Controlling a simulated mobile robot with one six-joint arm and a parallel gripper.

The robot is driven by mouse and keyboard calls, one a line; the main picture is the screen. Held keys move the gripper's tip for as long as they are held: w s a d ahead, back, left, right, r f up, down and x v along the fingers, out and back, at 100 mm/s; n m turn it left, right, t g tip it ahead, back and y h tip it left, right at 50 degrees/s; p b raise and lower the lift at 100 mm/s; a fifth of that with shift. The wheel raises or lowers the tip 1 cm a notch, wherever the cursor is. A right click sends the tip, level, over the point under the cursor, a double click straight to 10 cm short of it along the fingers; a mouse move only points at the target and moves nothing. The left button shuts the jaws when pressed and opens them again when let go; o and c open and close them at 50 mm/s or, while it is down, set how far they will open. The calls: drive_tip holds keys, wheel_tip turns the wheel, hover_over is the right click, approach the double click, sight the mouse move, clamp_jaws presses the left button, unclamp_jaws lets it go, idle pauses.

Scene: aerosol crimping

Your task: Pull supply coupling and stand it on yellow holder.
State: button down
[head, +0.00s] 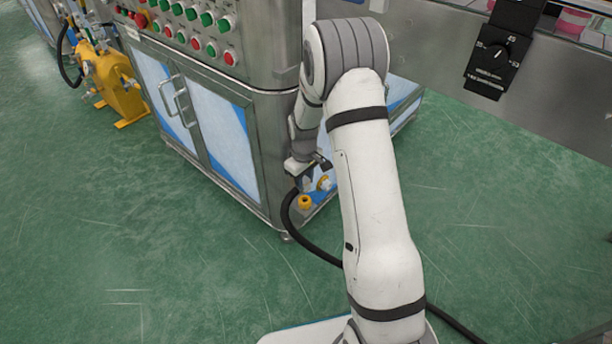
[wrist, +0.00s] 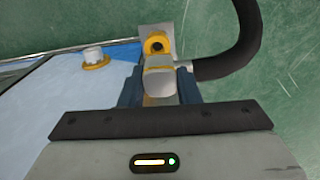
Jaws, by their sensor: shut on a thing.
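My gripper (wrist: 159,88) is shut on the supply coupling (wrist: 160,63), a pale metal body with a yellowish band between the two dark blue fingers. A thick black hose (wrist: 240,40) runs from it to the right. The yellow holder (wrist: 155,43), a ring with a dark hole on a grey bracket, lies just beyond the coupling. I cannot tell whether they touch. A silver port with a yellow flange (wrist: 95,60) is to the left on the blue panel, apart from the coupling. In the head view my gripper (head: 306,178) is low beside the cabinet, above the yellow holder (head: 305,202); the coupling is mostly hidden.
The steel cabinet (head: 215,110) with blue-white panels stands left of and behind my gripper. The black hose also crosses the green floor (head: 150,230) behind my arm. A yellow machine (head: 115,90) stands far left. Open floor lies at the front left.

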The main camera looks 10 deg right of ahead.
drive_tip(key=shift+w+n, duration=0.2)
drive_tip(key=shift+n, duration=0.1)
wheel_tip(320, 180, down, 5)
drive_tip(key=b, duration=0.3)
drive_tip(key=shift+d+r, duration=0.15)
drive_tip(key=shift+r, duration=0.05)
drive_tip(key=shift+f+b, duration=0.45)
drive_tip(key=shift+f, duration=0.05)
drive_tip(key=shift+p, duration=0.4)
idle(0.8)
drive_tip(key=shift+f, duration=0.35)
idle(1.8)
drive_tip(key=c, duration=1)
unclamp_jaws()
wheel_tip(320, 180, up, 8)
drive_tip(key=p, duration=0.3)
drive_tip(key=shift+f, duration=0.1)
